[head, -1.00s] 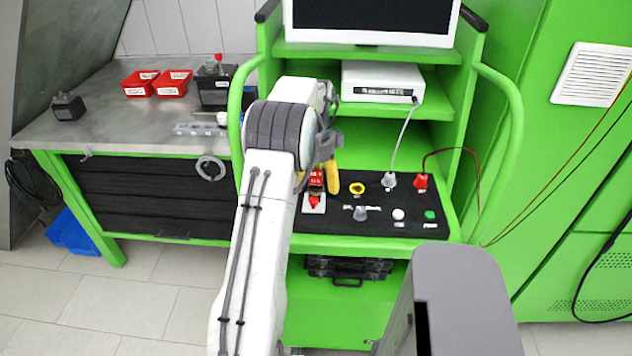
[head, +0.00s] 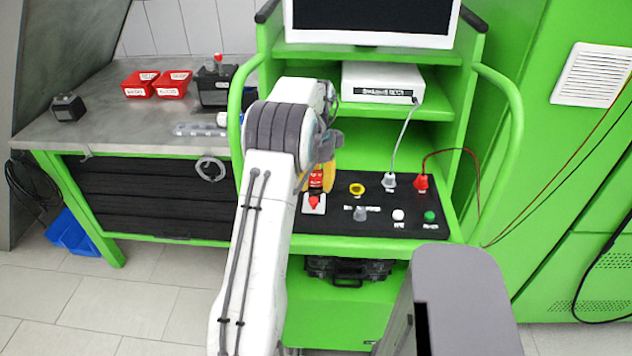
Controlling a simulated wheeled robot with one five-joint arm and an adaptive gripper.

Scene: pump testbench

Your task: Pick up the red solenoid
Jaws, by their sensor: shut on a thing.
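The red solenoid (head: 316,181) is at the left end of the black panel, partly hidden by my arm and gripper. My gripper (head: 317,176) has yellow fingers and is shut on the red solenoid. One yellow finger shows along its right side; the other is mostly hidden behind my wrist. I cannot tell whether the solenoid is clear of the panel.
A red connector on a white plate (head: 314,204) is just below. The panel (head: 380,222) also bears a yellow ring (head: 357,189), plugs with cables and buttons. A screen (head: 370,22) and white box (head: 382,83) are behind. A grey workbench (head: 105,125) is at left.

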